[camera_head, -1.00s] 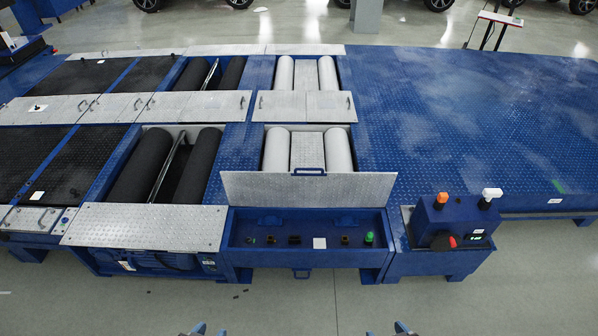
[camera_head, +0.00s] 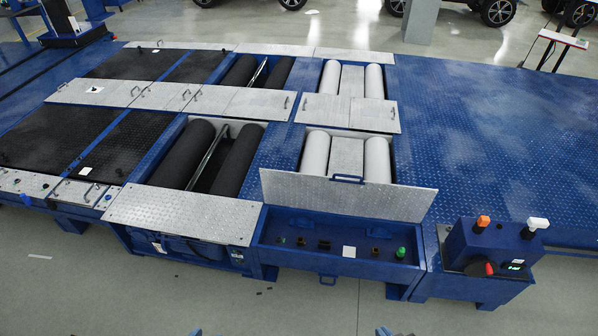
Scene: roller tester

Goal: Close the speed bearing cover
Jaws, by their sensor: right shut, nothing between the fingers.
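The speed bearing cover (camera_head: 300,192) is a long silver diamond-plate lid. It stands raised at the back edge of an open blue compartment (camera_head: 283,258), with a blue handle (camera_head: 347,179) at its top edge. My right gripper (camera_head: 386,331) shows only as a small tip at the bottom edge, shut and empty, well in front of and apart from the cover. My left gripper (camera_head: 195,332) barely shows at the bottom edge, and its jaws cannot be made out.
A blue control box (camera_head: 493,242) with orange, white and red parts stands right of the compartment. A flat silver cover (camera_head: 185,213) lies to its left. White rollers (camera_head: 376,160) and black rollers (camera_head: 238,160) lie behind. The grey floor in front is mostly clear.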

